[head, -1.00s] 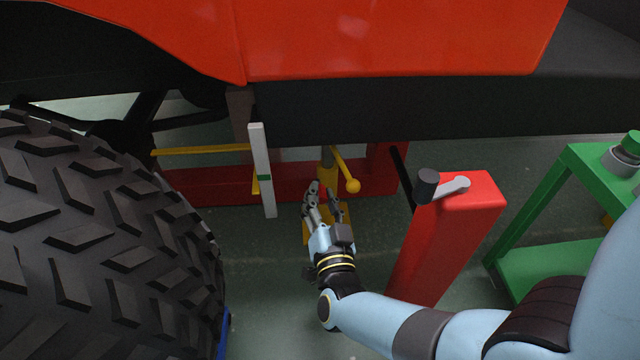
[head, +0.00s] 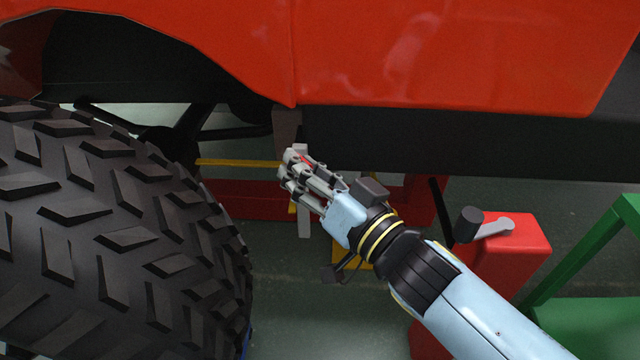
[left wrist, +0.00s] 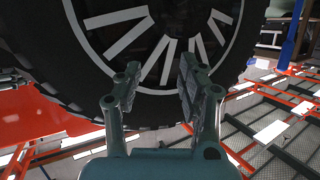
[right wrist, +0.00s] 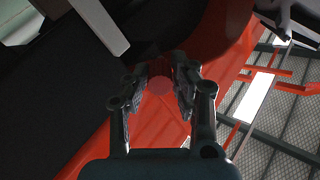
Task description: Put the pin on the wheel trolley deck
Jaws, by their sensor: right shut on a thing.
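My right gripper (head: 296,168) is in front of the white upright post under the red vehicle body. It is shut on a small red thing (head: 305,160), which appears to be the pin. In the right wrist view its round, dull red end (right wrist: 160,86) shows between the two fingers; the rest of it is hidden. My left gripper (left wrist: 160,68) shows only in its own wrist view. It is open and empty, with its fingers apart before the spoked wheel (left wrist: 165,35). The trolley deck cannot be made out; a sliver of blue (head: 248,342) shows beside the tyre's lower edge.
A large black tyre (head: 110,240) fills the left of the head view. The red vehicle body (head: 430,50) hangs above. A red post with a grey crank (head: 500,240) and a green frame (head: 600,300) stand at right. Bare floor shows between tyre and red post.

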